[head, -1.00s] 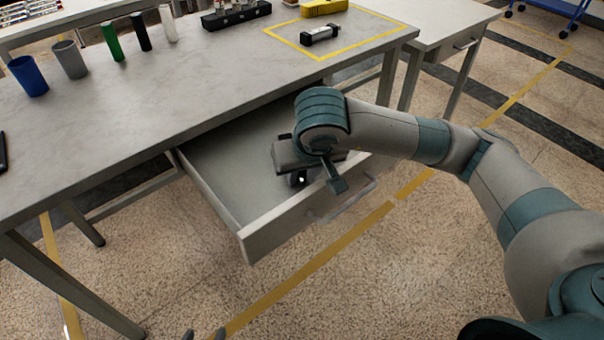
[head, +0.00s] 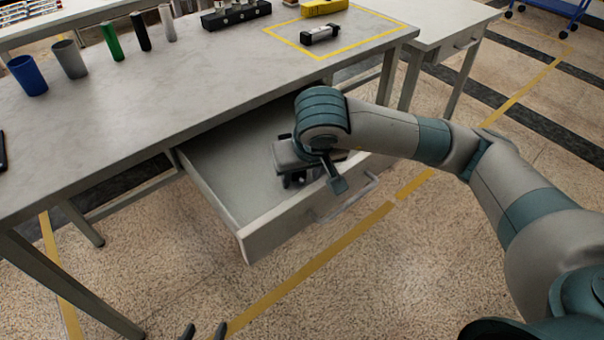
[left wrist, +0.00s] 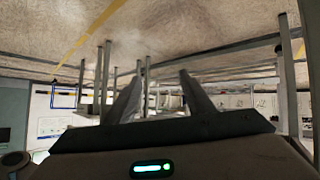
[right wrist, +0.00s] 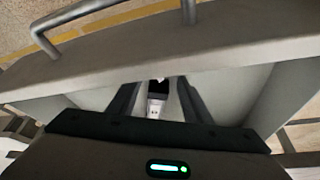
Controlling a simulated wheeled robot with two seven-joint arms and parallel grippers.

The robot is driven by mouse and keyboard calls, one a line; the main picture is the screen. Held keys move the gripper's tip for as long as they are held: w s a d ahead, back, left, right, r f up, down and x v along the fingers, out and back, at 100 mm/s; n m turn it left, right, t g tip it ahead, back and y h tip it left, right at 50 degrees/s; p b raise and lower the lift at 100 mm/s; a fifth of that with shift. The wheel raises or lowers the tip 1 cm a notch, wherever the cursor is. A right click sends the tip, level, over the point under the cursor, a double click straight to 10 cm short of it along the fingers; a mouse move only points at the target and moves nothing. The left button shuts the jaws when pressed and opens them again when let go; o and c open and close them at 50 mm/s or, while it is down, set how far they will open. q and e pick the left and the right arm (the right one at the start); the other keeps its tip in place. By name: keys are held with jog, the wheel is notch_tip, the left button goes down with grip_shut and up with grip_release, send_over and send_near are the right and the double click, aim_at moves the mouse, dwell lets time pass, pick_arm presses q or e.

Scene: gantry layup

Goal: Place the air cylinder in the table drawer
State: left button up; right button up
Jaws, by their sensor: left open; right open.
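The table drawer (head: 268,231) is pulled open below the grey worktable. My right gripper (head: 297,181) points down into it, open. In the right wrist view a small black and pale item (right wrist: 157,94) shows between and beyond the open fingers, inside the drawer; it looks like the air cylinder, but only part is seen. In the head view my wrist hides it. A similar black and silver item (head: 320,35) lies on the tabletop inside a yellow outline. My left gripper (head: 204,332) is open and empty at the bottom edge of the head view, away from the table.
Blue (head: 28,76), grey, green, black and white cylindrical things stand along the tabletop. A black rack (head: 236,14) and a yellow object (head: 324,7) are at its back. The drawer's front panel and handle (head: 350,197) lie close to my right gripper. The drawer's left part is empty.

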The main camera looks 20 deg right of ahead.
pick_arm(q)
jog(key=shift+a+f, duration=0.1)
pick_arm(e)
jog(key=shift+r, duration=0.2)
pick_arm(q)
jog(key=shift+s+a+f+g+y+p, duration=0.25)
jog(key=shift+s+a+f+g+p, duration=0.15)
jog(key=shift+s+a+f+g, duration=0.25)
jog(key=shift+s+a+f+g+y+p, duration=0.25)
jog(key=shift+s+a+f+g+p, duration=0.15)
jog(key=shift+s+f+g, duration=0.45)
pick_arm(e)
jog(key=v, duration=1.2)
pick_arm(q)
jog(key=shift+s+r, duration=0.1)
pick_arm(e)
jog(key=shift+c, duration=0.7)
